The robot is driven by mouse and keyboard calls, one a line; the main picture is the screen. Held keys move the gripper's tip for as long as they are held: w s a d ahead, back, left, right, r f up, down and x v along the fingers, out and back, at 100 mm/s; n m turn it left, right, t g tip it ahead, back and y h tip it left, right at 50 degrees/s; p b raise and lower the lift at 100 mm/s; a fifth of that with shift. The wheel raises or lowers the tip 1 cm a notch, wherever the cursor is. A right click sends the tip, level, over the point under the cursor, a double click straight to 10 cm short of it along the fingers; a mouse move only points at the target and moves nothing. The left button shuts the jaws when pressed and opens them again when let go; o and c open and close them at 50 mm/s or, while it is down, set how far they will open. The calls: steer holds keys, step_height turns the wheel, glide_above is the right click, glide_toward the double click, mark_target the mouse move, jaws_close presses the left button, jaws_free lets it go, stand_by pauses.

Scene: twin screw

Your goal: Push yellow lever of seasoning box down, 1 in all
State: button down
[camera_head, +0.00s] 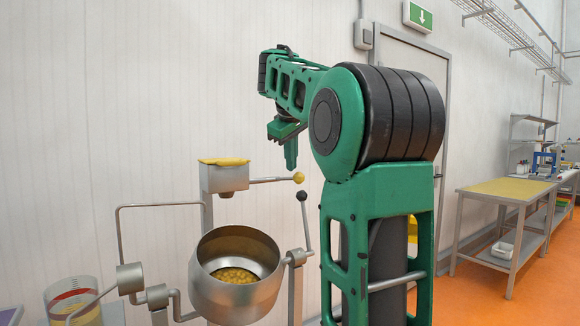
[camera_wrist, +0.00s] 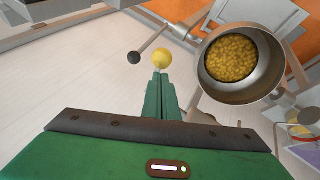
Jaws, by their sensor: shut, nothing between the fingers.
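In the wrist view the knob (camera_wrist: 162,58) shows just beyond the tips of the shut, empty fingers (camera_wrist: 159,76). I cannot tell whether they touch. The seasoning box is not clear in the wrist view.
A steel pot (camera_head: 210,292) with yellow pieces inside stands below the box. A second lever with a black knob (camera_head: 302,196) rises beside the pot, close under the yellow knob. A clear container (camera_head: 62,300) stands at lower left. The pale wall is behind.

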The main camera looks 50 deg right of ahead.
steer(key=shift+s+d+f, duration=0.15)
steer(key=shift+s+f, duration=0.05)
steer(key=shift+f, duration=0.15)
